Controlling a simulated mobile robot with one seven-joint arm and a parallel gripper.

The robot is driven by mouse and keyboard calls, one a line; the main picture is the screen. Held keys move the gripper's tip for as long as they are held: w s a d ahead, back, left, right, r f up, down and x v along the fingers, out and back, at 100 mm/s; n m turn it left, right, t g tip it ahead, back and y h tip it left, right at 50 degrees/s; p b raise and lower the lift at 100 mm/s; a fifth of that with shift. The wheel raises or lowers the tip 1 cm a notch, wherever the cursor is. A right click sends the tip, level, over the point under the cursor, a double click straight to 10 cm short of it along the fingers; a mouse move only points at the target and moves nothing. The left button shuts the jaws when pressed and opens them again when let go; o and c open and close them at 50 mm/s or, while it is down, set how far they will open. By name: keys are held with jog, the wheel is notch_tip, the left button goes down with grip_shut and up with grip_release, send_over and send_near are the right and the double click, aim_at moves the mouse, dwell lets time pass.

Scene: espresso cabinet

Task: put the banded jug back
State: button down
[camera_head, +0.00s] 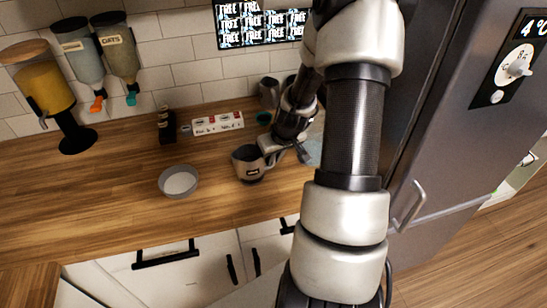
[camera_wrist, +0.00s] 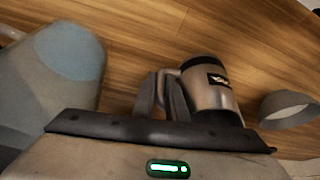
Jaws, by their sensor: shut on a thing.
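The banded jug (camera_head: 246,165) is a metallic grey jug with a dark band, at the middle of the wooden counter in the head view. In the wrist view the jug (camera_wrist: 207,90) shows its dark band with a small label, and its handle. My gripper (camera_head: 275,152) is at the right side of the jug. In the wrist view my gripper's fingers (camera_wrist: 168,97) are shut on the jug's handle. I cannot tell whether the jug's base touches the counter. My arm hides part of the counter to the right.
A grey bowl (camera_head: 179,182) stands left of the jug; it also shows in the wrist view (camera_wrist: 288,109). Behind are a black box (camera_head: 167,126), a white panel (camera_head: 217,123) and cereal dispensers (camera_head: 86,62). A grey fridge (camera_head: 450,110) bounds the right. The front-left counter is clear.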

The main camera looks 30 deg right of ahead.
jog(key=shift+f, duration=0.2)
jog(key=c, duration=1.8)
grip_release()
jog(key=shift+o, duration=0.2)
jog(key=shift+r, duration=0.1)
jog(key=shift+s+r, duration=0.1)
jog(key=shift+r, duration=0.4)
jog(key=v, duration=1.1)
jog(key=shift+s+r, duration=0.1)
jog(key=shift+r, duration=0.05)
